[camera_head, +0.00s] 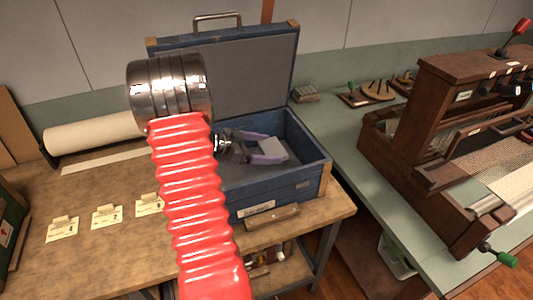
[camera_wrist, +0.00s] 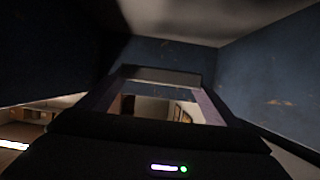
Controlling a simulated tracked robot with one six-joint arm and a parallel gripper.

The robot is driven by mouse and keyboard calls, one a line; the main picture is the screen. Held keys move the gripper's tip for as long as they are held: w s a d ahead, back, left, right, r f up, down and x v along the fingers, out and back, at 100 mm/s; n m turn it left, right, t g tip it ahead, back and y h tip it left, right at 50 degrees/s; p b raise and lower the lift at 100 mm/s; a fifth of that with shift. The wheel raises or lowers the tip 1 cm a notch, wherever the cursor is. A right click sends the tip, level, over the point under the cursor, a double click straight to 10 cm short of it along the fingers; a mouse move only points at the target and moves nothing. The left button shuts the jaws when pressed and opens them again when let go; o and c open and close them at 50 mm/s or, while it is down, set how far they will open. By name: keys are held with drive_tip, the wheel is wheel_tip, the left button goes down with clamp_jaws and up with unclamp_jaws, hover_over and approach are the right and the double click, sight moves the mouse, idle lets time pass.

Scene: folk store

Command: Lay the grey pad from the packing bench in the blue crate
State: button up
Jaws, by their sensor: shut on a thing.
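The blue crate (camera_head: 290,194) stands open on the packing bench (camera_head: 100,190), its grey-lined lid (camera_head: 255,75) raised at the back. My gripper (camera_head: 270,149) reaches into the crate with its purple fingers shut on the grey pad (camera_head: 273,146). The pad is inside the crate walls, towards the right; I cannot tell whether it touches the bottom. In the wrist view the pad (camera_wrist: 160,76) spans the fingertips, with the crate's blue walls (camera_wrist: 262,90) around. My red arm hides the crate's left side.
A paper roll (camera_head: 95,132) and several labelled cards (camera_head: 106,216) lie on the bench left of the crate. A wooden loom (camera_head: 440,140) stands on the green counter (camera_head: 350,150) at right, with small tools near its back.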

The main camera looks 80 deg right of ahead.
drive_tip(key=shift+f, duration=1.25)
drive_tip(key=shift+f, duration=0.6)
drive_tip(key=o, duration=0.9)
drive_tip(key=shift+r, duration=0.1)
drive_tip(key=shift+r, duration=0.5)
drive_tip(key=v, duration=0.7)
drive_tip(key=shift+w+r, duration=0.15)
drive_tip(key=shift+w, duration=0.1)
